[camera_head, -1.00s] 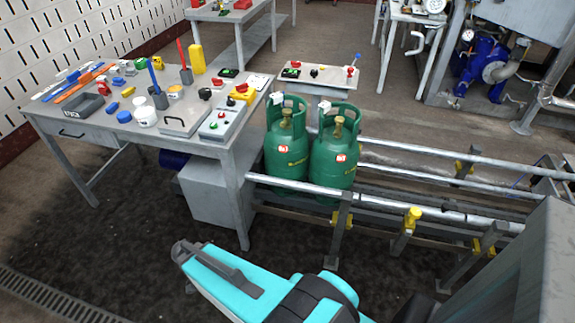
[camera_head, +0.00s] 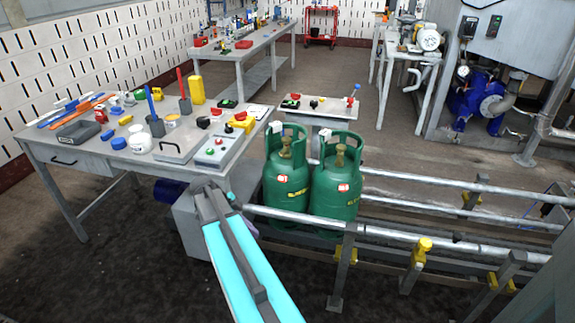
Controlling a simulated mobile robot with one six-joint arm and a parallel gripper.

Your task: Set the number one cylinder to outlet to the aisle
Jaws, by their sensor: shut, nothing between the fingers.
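Two green gas cylinders with brass valves stand upright side by side between the conveyor rails, the left cylinder (camera_head: 287,200) and the right cylinder (camera_head: 336,205). Each has a collar handle, a small red-and-white label and a white tag on its collar. I cannot read a number on either one. Both valves face roughly toward me. My cyan and grey arm reaches up from the bottom middle, and its visible end is just left of the left cylinder, in front of the workbench. I cannot make out my gripper's fingers.
Conveyor rails (camera_head: 400,235) with yellow clamps (camera_head: 421,246) run right from the cylinders. A workbench (camera_head: 240,160) with a control box (camera_head: 217,150) and tools stands left. A small panel table (camera_head: 318,108) is behind the cylinders. Open floor lies beyond.

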